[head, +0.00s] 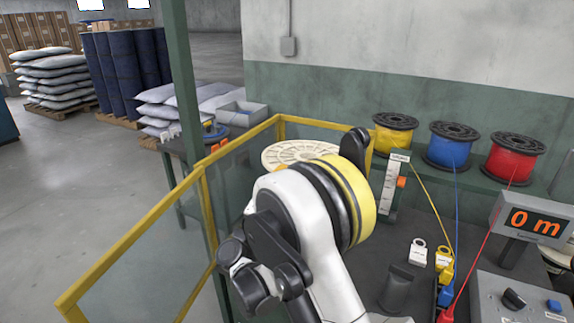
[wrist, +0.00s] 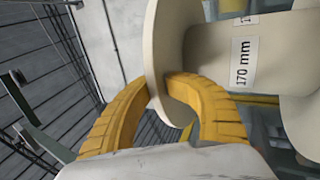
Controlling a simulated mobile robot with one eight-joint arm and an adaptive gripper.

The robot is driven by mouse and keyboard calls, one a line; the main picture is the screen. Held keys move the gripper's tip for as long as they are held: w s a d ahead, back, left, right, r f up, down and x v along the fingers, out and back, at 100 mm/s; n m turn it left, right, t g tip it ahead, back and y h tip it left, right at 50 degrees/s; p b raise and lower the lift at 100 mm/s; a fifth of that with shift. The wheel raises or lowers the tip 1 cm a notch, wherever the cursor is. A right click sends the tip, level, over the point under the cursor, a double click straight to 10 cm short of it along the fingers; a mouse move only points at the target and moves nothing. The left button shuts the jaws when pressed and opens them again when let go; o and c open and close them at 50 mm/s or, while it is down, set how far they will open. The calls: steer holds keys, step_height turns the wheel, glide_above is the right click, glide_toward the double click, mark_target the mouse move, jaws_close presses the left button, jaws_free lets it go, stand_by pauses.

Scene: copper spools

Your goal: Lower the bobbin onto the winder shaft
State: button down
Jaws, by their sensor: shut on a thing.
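A cream bobbin (wrist: 215,50) fills the upper right of the wrist view, tilted in that picture, with a "170 mm" label on its core. My gripper (wrist: 160,90) has two yellow ribbed fingers closed on the rim of one flange, one finger on each side. In the head view the bobbin's pale, holed flange (head: 292,152) shows behind my arm, inside the yellow-framed guard. My arm hides the fingers and the lower part of the bobbin there. I cannot make out the winder shaft in either view, nor whether the bobbin touches it.
A yellow-framed clear guard (head: 160,250) stands left of my arm. Yellow (head: 396,133), blue (head: 452,144) and red (head: 516,157) wire spools stand on a shelf at right. A display (head: 532,220) reads "0 m" above a control box (head: 520,300). A green post (head: 186,80) rises at left.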

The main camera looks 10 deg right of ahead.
steer(key=shift+f, duration=4)
steer(key=c, duration=1.3)
jaws_free()
steer(key=shift+o, duration=0.2)
step_height(320, 180, up, 10)
steer(key=shift+r, duration=0.1)
